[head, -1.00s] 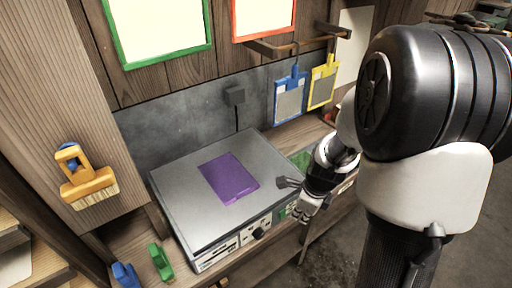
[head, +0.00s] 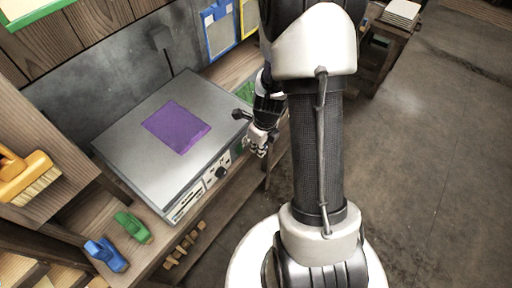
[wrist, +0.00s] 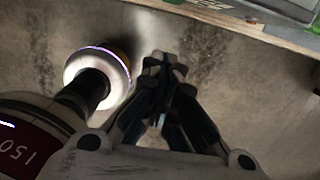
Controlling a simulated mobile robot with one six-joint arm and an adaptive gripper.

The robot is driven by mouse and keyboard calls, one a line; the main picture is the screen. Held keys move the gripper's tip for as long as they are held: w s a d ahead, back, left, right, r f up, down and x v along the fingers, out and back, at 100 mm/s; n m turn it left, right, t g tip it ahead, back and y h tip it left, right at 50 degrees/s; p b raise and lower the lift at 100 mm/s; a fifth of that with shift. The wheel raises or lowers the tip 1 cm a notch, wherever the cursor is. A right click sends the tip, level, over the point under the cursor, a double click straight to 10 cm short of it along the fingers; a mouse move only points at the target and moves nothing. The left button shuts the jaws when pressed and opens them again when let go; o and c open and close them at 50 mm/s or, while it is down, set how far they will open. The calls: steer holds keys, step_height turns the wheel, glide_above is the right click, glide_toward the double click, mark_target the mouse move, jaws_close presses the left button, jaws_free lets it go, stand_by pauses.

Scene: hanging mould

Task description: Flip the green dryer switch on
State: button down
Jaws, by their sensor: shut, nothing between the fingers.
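The dryer is a flat grey metal box (head: 125,128) on the wooden bench in the head view, with a purple sheet on its top. Its front panel has a dark knob (head: 222,172) and, near its right end, a small green patch (head: 240,147) that may be the green switch; its position is too small to tell. My gripper (head: 257,151) is just right of the panel's right end, in front of the bench edge. I cannot tell if it touches the panel. In the wrist view my gripper (wrist: 163,62) is shut and empty, over the floor.
A green clip (head: 133,227) and a blue clip (head: 105,254) lie on the bench at lower left. An orange brush (head: 25,178) hangs at left. Blue and yellow frames hang behind the dryer. The bench edge (wrist: 255,30) crosses the wrist view's top right. Floor at right is open.

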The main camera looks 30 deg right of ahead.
mark_target(240, 149)
steer(key=shift+w+a+f+b, duration=0.3)
steer(key=shift+w+f+b, duration=0.4)
steer(key=shift+f, duration=0.55)
steer(key=shift+w+a+f+b, duration=0.25)
steer(key=shift+w+f+b, duration=0.3)
steer(key=shift+w+f, duration=0.55)
steer(key=shift+w+a+f+b, duration=0.3)
steer(key=shift+w+f+b, duration=0.3)
steer(key=shift+f, duration=0.85)
steer(key=shift+s, duration=0.1)
steer(key=shift+w+a+f+p, duration=0.1)
steer(key=shift+w+f+p, duration=0.2)
steer(key=shift+p, duration=0.85)
steer(key=shift+r, duration=0.15)
